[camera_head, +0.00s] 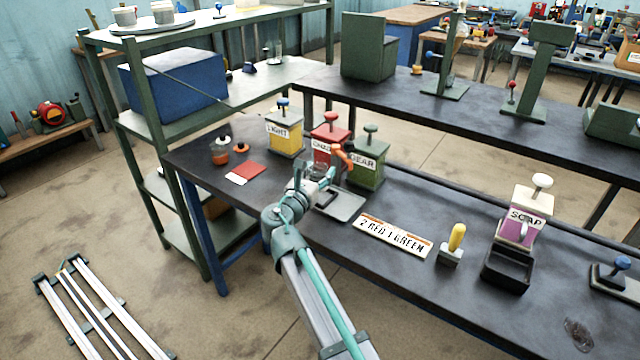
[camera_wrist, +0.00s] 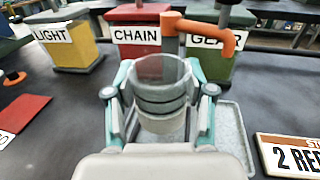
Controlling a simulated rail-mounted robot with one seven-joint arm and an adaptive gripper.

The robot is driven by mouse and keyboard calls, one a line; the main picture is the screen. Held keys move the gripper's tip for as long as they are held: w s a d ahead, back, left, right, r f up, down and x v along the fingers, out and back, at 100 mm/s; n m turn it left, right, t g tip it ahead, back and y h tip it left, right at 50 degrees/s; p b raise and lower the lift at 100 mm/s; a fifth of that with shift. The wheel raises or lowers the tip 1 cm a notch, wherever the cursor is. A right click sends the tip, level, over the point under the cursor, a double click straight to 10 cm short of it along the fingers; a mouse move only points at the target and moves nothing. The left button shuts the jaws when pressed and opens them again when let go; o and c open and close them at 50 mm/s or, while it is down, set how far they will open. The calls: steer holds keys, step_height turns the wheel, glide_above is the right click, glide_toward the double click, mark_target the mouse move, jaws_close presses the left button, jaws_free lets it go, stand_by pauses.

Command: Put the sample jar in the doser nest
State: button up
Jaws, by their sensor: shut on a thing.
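My gripper (camera_head: 316,178) is shut on a clear sample jar (camera_wrist: 160,72), with one finger on each side of it in the wrist view. The jar looks upright, open at the top and banded with dark rings. It is in front of the red CHAIN tank (camera_wrist: 137,35) and close to the orange spout (camera_wrist: 205,32). A grey metal drip tray (camera_head: 345,205) lies below and beside the gripper. The doser nest is not clearly visible; the gripper and jar cover part of the tray. I cannot tell whether the jar touches anything below it.
The yellow LIGHT tank (camera_head: 285,135) and green GEAR tank (camera_head: 368,165) flank the red one. A sign reading 2 RED 1 GREEN (camera_head: 393,236) lies to the right. The soap dispenser (camera_head: 520,220) stands farther right.

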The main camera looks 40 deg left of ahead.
steer(key=shift+w+f, duration=0.35)
steer(key=shift+w+a+f, duration=0.1)
steer(key=shift+w+f, duration=0.05)
steer(key=shift+f, duration=1.6)
steer(key=shift+f, duration=0.15)
steer(key=o, duration=1.2)
steer(key=shift+o, duration=0.2)
